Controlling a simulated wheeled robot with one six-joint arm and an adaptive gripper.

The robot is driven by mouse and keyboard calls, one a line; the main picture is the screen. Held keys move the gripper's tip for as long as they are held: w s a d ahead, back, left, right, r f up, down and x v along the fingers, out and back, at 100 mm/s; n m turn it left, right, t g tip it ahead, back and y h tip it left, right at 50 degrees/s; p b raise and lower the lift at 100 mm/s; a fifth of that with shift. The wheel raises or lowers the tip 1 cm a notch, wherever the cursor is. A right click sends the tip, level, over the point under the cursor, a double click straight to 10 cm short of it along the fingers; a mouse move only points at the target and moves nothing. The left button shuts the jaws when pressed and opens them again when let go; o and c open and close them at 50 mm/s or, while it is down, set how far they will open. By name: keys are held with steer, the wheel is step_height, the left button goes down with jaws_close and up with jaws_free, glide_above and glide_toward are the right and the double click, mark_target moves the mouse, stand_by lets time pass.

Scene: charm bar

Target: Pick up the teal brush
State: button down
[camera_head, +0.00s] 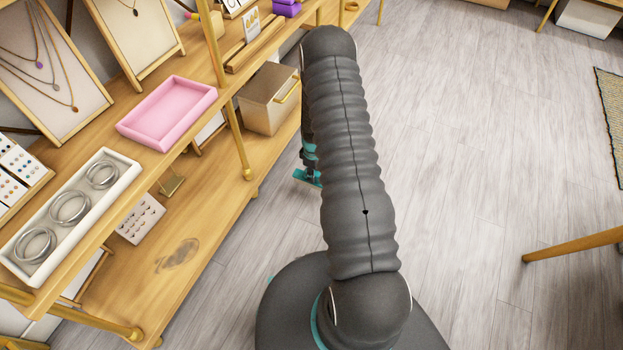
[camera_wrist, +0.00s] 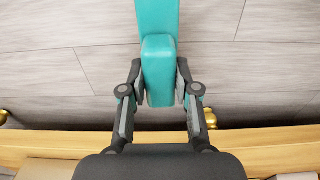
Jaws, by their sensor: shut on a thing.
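The teal brush (camera_wrist: 158,70) is between the two fingers of my gripper (camera_wrist: 160,88) in the wrist view. A finger presses on each side of its block-like end, and the rest runs up out of the top of the picture. My gripper is shut on it, over the grey floor. In the head view my arm hides most of the gripper. A bit of teal shows beside the arm, left of its middle, too small to tell brush from gripper.
The wooden shelf unit (camera_head: 190,240) stands at the left, with a pink tray (camera_head: 168,112), a white tray of silver rings (camera_head: 70,208) and a beige box (camera_head: 268,99). A wooden leg (camera_head: 572,243) juts in at the right. The grey floor (camera_head: 460,130) between is clear.

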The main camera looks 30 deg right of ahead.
steer(key=s+d+r, duration=0.6)
steer(key=s+d, duration=0.1)
steer(key=s, duration=0.1)
steer(key=shift+d, duration=0.25)
steer(key=shift+s, duration=0.1)
steer(key=w+a+r+m+p, duration=0.1)
steer(key=w+a+r+m, duration=0.1)
steer(key=a+r, duration=0.6)
steer(key=w+a+r+m+p, duration=0.1)
steer(key=w+a+r+m, duration=0.1)
steer(key=a+r+m, duration=0.3)
steer(key=shift+w+a+r+m, duration=0.3)
steer(key=shift+a+r, duration=1.9)
steer(key=shift+a, duration=3.65)
